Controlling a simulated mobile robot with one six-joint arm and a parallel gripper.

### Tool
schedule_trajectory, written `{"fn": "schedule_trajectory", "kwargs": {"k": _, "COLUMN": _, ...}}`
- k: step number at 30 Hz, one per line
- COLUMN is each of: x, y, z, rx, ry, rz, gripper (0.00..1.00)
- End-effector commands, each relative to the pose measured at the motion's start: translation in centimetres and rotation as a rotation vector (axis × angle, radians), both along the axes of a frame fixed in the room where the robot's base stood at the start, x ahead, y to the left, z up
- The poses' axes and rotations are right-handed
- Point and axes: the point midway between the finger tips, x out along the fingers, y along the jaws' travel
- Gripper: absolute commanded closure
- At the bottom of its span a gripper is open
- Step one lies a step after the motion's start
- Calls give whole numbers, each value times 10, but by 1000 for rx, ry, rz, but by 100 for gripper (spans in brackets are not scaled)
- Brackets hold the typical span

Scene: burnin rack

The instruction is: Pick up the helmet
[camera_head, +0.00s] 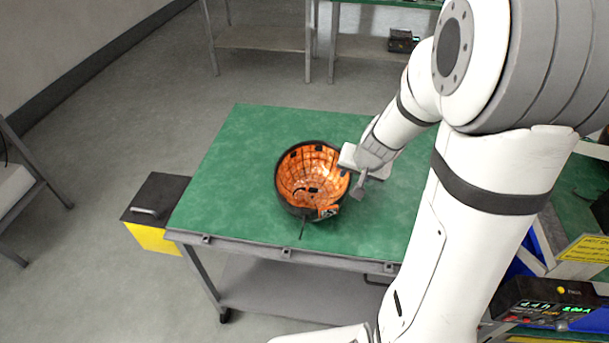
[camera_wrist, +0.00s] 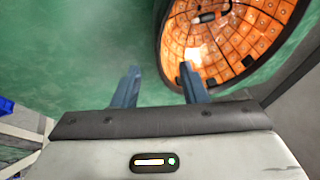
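The helmet (camera_head: 314,176) lies with its opening up on the green table (camera_head: 245,135). Its inside is orange with dark pads, its rim is black, and a thin dark strap hangs over the near side. My gripper (camera_head: 352,176) is at the right side of the helmet's rim. In the wrist view the helmet (camera_wrist: 240,45) fills the upper right. There my gripper (camera_wrist: 158,80) has its two fingers apart, with green table top showing between them. The right finger overlaps the helmet's rim in the picture; I cannot tell whether it touches.
A black and yellow box (camera_head: 155,205) is at the table's left edge. A device with lit displays (camera_head: 550,303) stands at the lower right. Shelving tables (camera_head: 265,38) are at the back. The table's left part is clear, and so is the grey floor (camera_head: 120,110) left of it.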

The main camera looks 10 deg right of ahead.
Motion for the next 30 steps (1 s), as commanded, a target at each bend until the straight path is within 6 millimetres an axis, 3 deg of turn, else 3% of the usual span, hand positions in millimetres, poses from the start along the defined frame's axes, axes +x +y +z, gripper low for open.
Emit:
{"fn": "schedule_trajectory", "kwargs": {"k": 12, "x": 28, "y": 1, "z": -51, "rx": 0, "ry": 3, "rz": 2, "gripper": 61}}
{"fn": "schedule_trajectory", "kwargs": {"k": 22, "x": 31, "y": 0, "z": -54, "rx": -1, "ry": 0, "rz": 2, "gripper": 61}}
{"fn": "schedule_trajectory", "kwargs": {"k": 30, "x": 31, "y": 0, "z": -54, "rx": 0, "ry": 1, "rz": 2, "gripper": 82}}
